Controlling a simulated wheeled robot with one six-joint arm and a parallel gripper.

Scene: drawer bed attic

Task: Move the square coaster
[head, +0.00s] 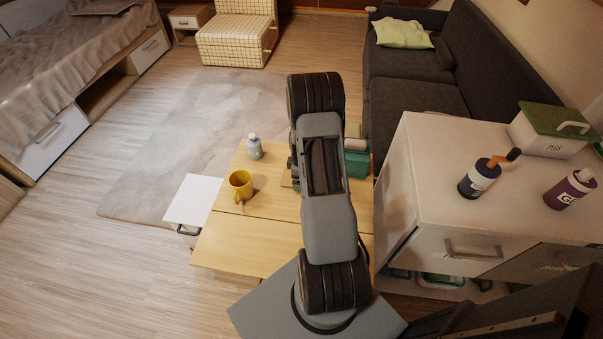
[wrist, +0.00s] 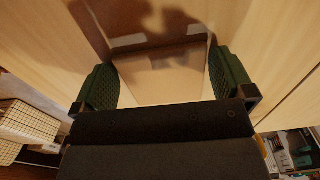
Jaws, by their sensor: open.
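My gripper (wrist: 161,64) is open in the wrist view, with a green ribbed finger on each side. A flat, square-edged, light brown piece (wrist: 160,82) shows between the fingers, partly in shadow. It looks like the square coaster, but its outline is hard to tell from the wood around it. I see no clear contact between the fingers and it. In the head view my arm hides the gripper and that part of the wooden table (head: 225,250).
A yellow mug (head: 241,185) and a small grey bottle (head: 254,147) stand on the table left of my arm. A green box (head: 357,163) is right of it. A white cabinet (head: 455,170) stands close on the right, with a sofa (head: 415,95) behind.

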